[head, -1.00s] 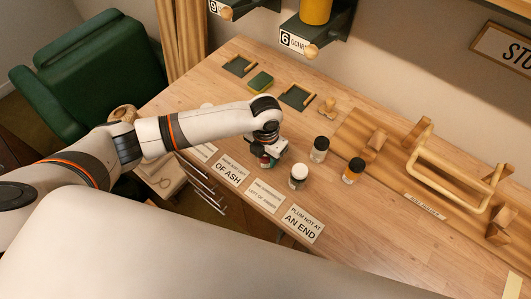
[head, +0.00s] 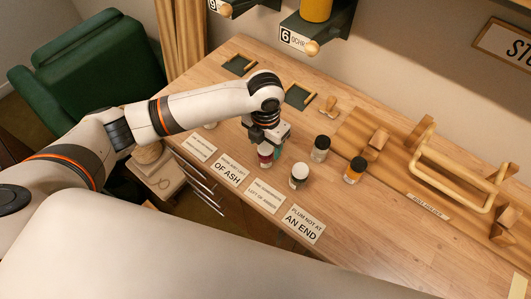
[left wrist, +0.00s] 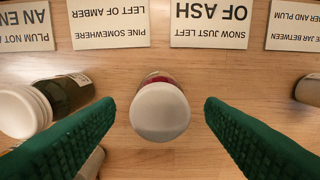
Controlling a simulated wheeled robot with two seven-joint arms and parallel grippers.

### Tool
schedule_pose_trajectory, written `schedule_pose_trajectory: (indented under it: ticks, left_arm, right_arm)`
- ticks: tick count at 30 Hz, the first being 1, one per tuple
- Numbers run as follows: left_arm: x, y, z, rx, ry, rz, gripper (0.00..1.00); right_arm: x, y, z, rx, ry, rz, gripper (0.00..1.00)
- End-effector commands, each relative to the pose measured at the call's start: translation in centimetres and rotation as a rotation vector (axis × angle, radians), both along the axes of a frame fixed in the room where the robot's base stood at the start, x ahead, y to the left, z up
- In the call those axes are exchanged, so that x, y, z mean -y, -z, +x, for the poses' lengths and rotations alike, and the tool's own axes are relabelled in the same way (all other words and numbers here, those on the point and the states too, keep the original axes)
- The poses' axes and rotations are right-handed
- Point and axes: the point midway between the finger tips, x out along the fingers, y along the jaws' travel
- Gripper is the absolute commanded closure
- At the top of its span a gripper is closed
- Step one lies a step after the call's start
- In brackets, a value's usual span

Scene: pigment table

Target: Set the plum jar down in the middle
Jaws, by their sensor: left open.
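The plum jar, with a dark red body and white lid, stands on the table beneath my left gripper (head: 267,146); its red body (head: 265,158) shows in the head view. In the left wrist view its white lid (left wrist: 160,112) lies between the two green finger pads, with a gap on each side. The left gripper is open and not holding it. A dark-green jar with a white lid (head: 299,176) stands to its right, then a black-lidded jar (head: 320,148) and an amber jar (head: 354,171). A pale jar (head: 210,125) is mostly hidden behind my arm. The right gripper is out of view.
Clue cards lie along the front edge, among them "Plum not at an end" (head: 303,224) and "of ash" (head: 229,170). A wooden rack with a handle (head: 460,182) stands at right. Small trays (head: 299,95) and a wooden stamp (head: 328,105) lie behind.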

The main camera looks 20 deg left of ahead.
Motion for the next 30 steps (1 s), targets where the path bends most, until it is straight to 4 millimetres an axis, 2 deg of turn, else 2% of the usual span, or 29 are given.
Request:
schedule_pose_trajectory:
  ticks: [1,6,12,30]
  left_arm:
    - [0.0,-0.9,0.1,0.005,0.000,-0.001,0.36]
    - [0.0,-4.1,0.1,0.003,0.001,0.000,0.36]
    - [0.0,-6.1,0.1,0.001,-0.002,0.000,0.36]
    - [0.0,-6.3,0.0,-0.001,-0.001,0.000,0.36]
  right_arm:
    - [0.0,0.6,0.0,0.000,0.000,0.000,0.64]
    - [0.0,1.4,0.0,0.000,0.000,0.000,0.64]
    - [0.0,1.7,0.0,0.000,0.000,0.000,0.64]
    - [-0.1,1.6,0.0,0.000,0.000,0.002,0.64]
